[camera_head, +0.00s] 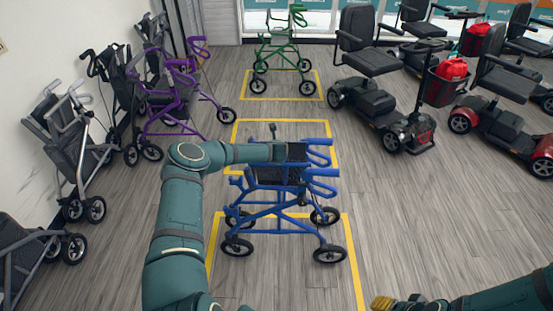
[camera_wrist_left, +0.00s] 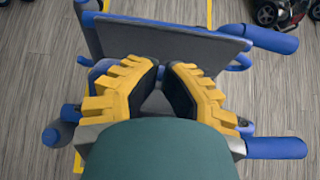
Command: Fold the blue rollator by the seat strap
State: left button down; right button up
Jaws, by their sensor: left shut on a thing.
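The blue rollator (camera_head: 285,222) stands upright and unfolded on its wheels, inside the nearest yellow floor bay. My left arm reaches in from the left over its dark seat. In the left wrist view my left gripper (camera_wrist_left: 164,80) has its yellow fingers close together on a dark piece between the pads, which looks like the seat strap (camera_wrist_left: 156,103). The strap is mostly hidden by the fingers. A dark panel (camera_wrist_left: 180,40) of the rollator lies beyond the fingertips, with blue handles to the right. My right gripper (camera_head: 384,302) shows only partly at the bottom edge; its jaws are unclear.
Two yellow-outlined bays lie behind, the farthest holding a green rollator (camera_head: 284,52). Grey and purple rollators (camera_head: 172,95) line the left wall. Mobility scooters (camera_head: 375,98) stand at the right. The floor right of the blue rollator is clear.

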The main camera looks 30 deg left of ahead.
pick_arm(q)
jog(key=shift+w+a, duration=0.5)
jog(key=shift+a, duration=0.05)
pick_arm(e)
jog(key=shift+w+a+f, duration=0.1)
jog(key=shift+w, duration=0.1)
pick_arm(q)
jog(key=shift+s+f, duration=0.1)
jog(key=shift+s, duration=0.05)
